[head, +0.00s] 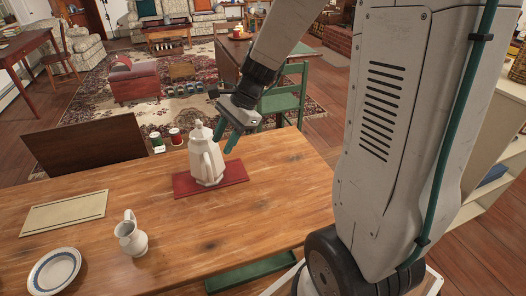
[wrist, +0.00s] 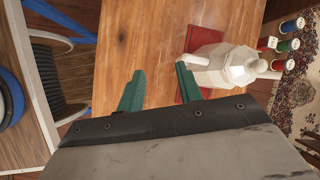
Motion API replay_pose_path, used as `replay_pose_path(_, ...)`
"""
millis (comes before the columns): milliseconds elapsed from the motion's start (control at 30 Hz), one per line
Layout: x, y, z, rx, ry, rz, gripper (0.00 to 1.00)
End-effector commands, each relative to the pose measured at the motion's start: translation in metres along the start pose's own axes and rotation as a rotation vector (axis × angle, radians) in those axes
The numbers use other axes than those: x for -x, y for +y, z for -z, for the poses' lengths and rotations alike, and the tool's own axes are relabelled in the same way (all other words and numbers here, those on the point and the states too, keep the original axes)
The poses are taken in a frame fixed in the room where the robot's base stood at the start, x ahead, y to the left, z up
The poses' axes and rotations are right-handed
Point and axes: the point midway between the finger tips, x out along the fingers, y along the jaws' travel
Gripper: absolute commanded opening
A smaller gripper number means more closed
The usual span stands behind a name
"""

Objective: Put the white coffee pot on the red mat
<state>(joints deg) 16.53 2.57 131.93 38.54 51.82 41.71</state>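The white coffee pot (head: 207,157) stands upright on the red mat (head: 236,174) on the wooden table. In the wrist view the pot (wrist: 218,66) shows at the right, with a bit of the red mat (wrist: 187,92) beside it. My gripper (head: 225,140) is just to the right of the pot's upper part in the head view. In the wrist view its two green fingers (wrist: 160,78) are spread apart, with only bare tabletop showing between them. The pot lies outside the fingers, beyond the right one. I cannot tell whether that finger touches it.
A white pitcher (head: 131,236), a blue-rimmed plate (head: 54,272) and a cream mat (head: 63,213) are on the table's left part. Several small cans (head: 175,137) stand at its far edge. A green chair (head: 284,101) stands behind. The table right of the red mat is clear.

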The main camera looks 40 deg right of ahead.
Motion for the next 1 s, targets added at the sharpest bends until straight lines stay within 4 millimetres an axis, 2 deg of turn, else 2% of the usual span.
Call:
replay_pose_path(33,0.014,0.013,-0.02,0.129,0.021,-0.015,0.35)
replay_pose_path(200,0.05,0.067,-0.065,0.574,0.098,-0.111,0.35)
replay_pose_path(367,0.079,0.122,-0.088,0.959,0.183,-0.22,0.35)
replay_pose_path(533,0.102,0.17,-0.094,1.273,0.267,-0.336,0.35)
replay_pose_path(700,0.113,0.195,-0.092,1.434,0.317,-0.411,0.35)
replay_pose_path(1000,0.115,0.201,-0.09,1.468,0.327,-0.433,0.35)
